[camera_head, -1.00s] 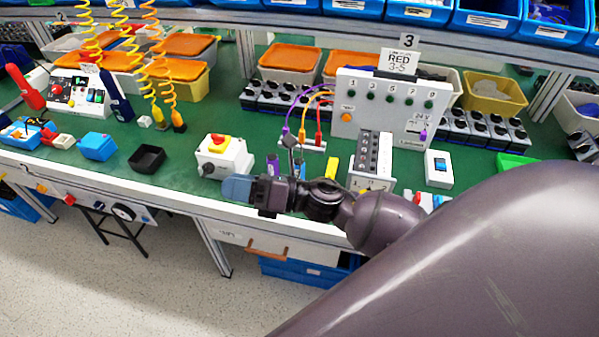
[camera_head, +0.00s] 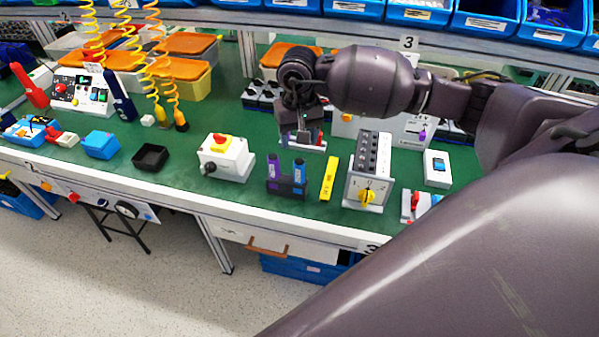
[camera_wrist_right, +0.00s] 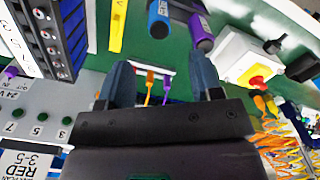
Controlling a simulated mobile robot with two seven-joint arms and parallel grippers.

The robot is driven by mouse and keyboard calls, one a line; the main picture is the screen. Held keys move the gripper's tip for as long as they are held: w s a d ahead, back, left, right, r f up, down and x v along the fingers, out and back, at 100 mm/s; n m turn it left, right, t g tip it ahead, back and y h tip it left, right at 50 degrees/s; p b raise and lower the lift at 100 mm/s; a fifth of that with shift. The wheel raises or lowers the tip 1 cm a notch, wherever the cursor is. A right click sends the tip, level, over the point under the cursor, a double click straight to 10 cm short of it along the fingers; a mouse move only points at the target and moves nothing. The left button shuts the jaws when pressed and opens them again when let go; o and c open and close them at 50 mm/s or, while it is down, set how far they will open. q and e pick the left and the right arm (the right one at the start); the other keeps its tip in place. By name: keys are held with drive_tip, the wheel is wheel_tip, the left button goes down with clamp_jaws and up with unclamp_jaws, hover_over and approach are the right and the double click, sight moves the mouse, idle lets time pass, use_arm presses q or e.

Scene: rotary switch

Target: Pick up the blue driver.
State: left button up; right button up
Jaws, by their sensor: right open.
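The blue driver (camera_head: 298,168) stands upright in a dark holder (camera_head: 287,188) near the front of the green bench, just right of a purple driver (camera_head: 273,167). In the right wrist view, the blue driver's handle (camera_wrist_right: 158,18) is at the top, left of the purple handle (camera_wrist_right: 201,32). My right gripper (camera_head: 302,138) hangs behind and above the holder, pointing down. In the wrist view my right gripper (camera_wrist_right: 162,72) has its fingers apart with nothing held, and the blue handle lies beyond them, apart. My left gripper is not in view.
A yellow marker-like strip (camera_head: 329,178) and a switch box with a yellow knob (camera_head: 367,196) stand right of the holder. A white box with a red-yellow button (camera_head: 226,157) is left. The test panel is behind my right arm. Bare green bench lies between them.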

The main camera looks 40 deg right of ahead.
sight(300, 161)
wheel_tip(300, 161, down, 4)
drive_tip(key=shift+f, duration=0.25)
drive_tip(key=f, duration=0.4)
drive_tip(key=shift+s+f+p, duration=0.1)
drive_tip(key=shift+s+p, duration=0.15)
drive_tip(key=shift+p, duration=0.15)
drive_tip(key=shift+f, duration=0.65)
drive_tip(key=c, duration=1)
